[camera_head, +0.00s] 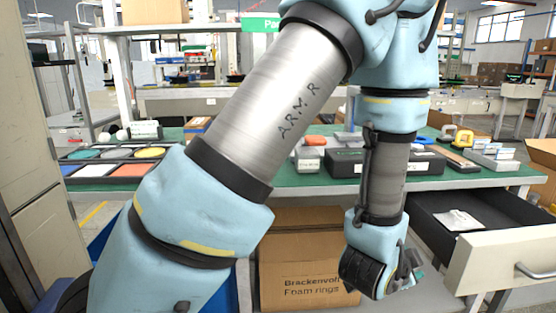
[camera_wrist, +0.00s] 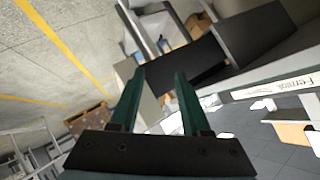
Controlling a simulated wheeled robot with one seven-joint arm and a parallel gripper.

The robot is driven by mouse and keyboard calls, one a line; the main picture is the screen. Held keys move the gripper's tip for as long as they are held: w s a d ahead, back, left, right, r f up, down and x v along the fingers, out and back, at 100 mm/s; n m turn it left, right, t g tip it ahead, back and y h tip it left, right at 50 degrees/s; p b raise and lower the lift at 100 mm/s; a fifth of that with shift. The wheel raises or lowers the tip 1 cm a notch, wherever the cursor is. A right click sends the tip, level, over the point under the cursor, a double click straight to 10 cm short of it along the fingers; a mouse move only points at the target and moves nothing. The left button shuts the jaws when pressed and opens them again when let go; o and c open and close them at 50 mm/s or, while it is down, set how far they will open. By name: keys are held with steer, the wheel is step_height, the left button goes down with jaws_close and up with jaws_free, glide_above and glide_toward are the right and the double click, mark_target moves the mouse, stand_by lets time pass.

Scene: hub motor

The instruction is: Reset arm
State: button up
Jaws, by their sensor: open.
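My arm (camera_head: 280,110) crosses the middle of the head view, bent at the elbow, with its forearm hanging down in front of the green-topped workbench (camera_head: 320,188). My gripper (camera_wrist: 157,100) shows in the wrist view with two dark green fingers apart and nothing between them. In the head view the gripper end (camera_head: 405,275) is low, beside the open drawer, and its fingers are mostly hidden behind the wrist. The arm covers part of the bench top.
An open dark drawer (camera_head: 440,207) with a pale front (camera_head: 515,255) juts out at right, holding a white packet (camera_head: 460,220). A cardboard box (camera_head: 300,245) stands under the bench. Trays (camera_head: 130,171), a black case (camera_head: 344,163) and yellow items (camera_head: 464,138) lie on top.

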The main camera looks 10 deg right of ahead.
steer(key=w+a+r+n+y, duration=0.1)
steer(key=w+a+n+y, duration=0.55)
steer(key=w+a, duration=0.75)
steer(key=s+a+r+n+g+y, duration=0.25)
steer(key=a+n, duration=0.35)
steer(key=a, duration=0.7)
steer(key=s+a+r+n+g+y, duration=0.1)
steer(key=s+a+r+n+g, duration=0.15)
steer(key=a+n, duration=0.75)
steer(key=a+r+m+p, duration=0.3)
steer(key=r+m+p, duration=0.1)
steer(key=r+p, duration=1.2)
steer(key=shift+s+a+r+p, duration=0.15)
steer(key=shift+r+p, duration=0.05)
steer(key=shift+p, duration=0.15)
